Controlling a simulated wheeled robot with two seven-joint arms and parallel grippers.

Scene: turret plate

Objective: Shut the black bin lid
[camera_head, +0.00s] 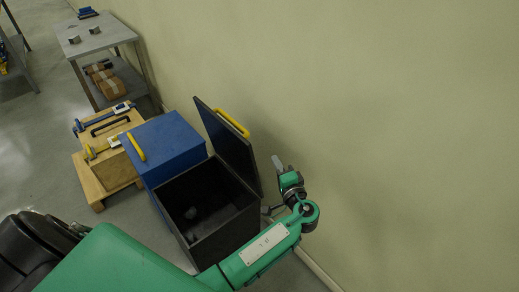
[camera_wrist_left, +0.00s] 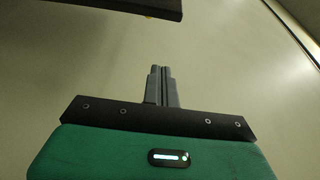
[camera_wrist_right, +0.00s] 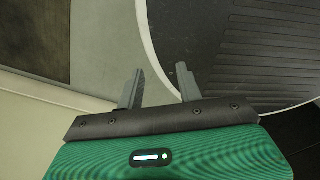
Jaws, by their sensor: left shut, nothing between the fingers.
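The black bin (camera_head: 217,222) stands open on the floor near the wall, with a small dark lump visible inside. Its black lid (camera_head: 228,143) stands upright, leaning back a little, with a yellow handle (camera_head: 232,122) on its outer side. My left gripper (camera_head: 278,164) is to the right of the lid, on the wall side, apart from it. Its fingers are shut and empty in the left wrist view (camera_wrist_left: 160,72). A dark panel edge, likely the lid, crosses the top there. My right gripper (camera_wrist_right: 158,75) is open and empty in its wrist view.
A closed blue bin (camera_head: 172,142) with a yellow handle stands left of the black bin. A metal table (camera_head: 75,47) stands further back along the wall (camera_head: 400,130). Grey floor is free at the left.

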